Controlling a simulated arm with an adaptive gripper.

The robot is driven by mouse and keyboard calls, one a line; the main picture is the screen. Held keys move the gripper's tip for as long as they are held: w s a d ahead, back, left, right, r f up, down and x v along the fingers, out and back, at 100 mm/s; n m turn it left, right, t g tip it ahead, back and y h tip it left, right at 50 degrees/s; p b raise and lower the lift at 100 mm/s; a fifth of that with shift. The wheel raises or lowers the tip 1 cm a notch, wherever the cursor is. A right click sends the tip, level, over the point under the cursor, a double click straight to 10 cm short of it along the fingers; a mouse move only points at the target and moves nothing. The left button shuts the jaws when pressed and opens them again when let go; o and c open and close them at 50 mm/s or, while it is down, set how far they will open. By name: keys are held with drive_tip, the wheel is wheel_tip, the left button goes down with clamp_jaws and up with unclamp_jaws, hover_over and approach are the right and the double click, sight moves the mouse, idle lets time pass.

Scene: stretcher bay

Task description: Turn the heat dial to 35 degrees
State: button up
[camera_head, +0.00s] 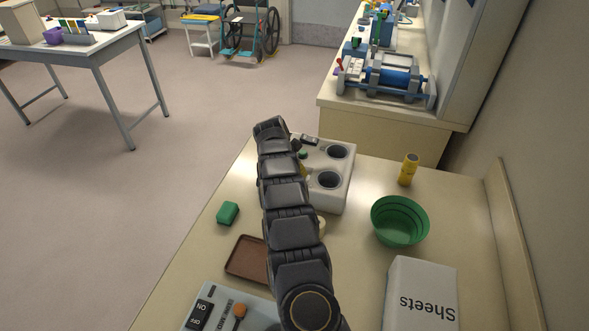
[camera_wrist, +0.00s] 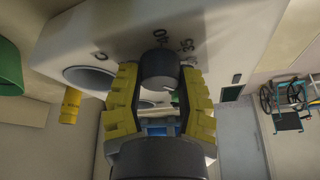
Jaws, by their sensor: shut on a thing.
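The heat dial (camera_wrist: 157,68) is a dark round knob on the face of a white unit (camera_wrist: 215,30). Printed marks 40 and 35 show beside it in the wrist view. I cannot tell which mark the dial points to. My gripper (camera_wrist: 158,82) has yellow finger pads, one on each side of the knob, and is shut on it. In the head view, the white unit (camera_head: 344,187) with two dark round wells stands on the bench. My arm hides most of the gripper and the dial there.
On the bench are a green block (camera_head: 228,212), a brown tray (camera_head: 241,262), a green bowl (camera_head: 400,221), a yellow cylinder (camera_head: 408,169), a Sheets box (camera_head: 421,292) and a switch panel (camera_head: 228,308). The bench surface between the green block and white unit is mostly clear.

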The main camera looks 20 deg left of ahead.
drive_tip(key=n, duration=0.1)
drive_tip(key=n+y, duration=0.1)
drive_tip(key=shift+d+f+n, duration=0.1)
drive_tip(key=shift+d+n, duration=0.15)
drive_tip(key=shift+n, duration=0.15)
drive_tip(key=n+y, duration=0.2)
drive_tip(key=n, duration=0.5)
drive_tip(key=n+g+y, duration=0.1)
drive_tip(key=n, duration=0.1)
drive_tip(key=shift+w+n+y, duration=0.1)
drive_tip(key=shift+n+y, duration=0.2)
drive_tip(key=shift+n, duration=0.1)
drive_tip(key=shift+a+n+g+y, duration=0.1)
drive_tip(key=shift+n+g+y, duration=0.35)
drive_tip(key=shift+n, duration=1.45)
drive_tip(key=o, duration=1.1)
drive_tip(key=shift+o, duration=0.2)
drive_tip(key=shift+a, duration=0.1)
drive_tip(key=shift+r, duration=0.2)
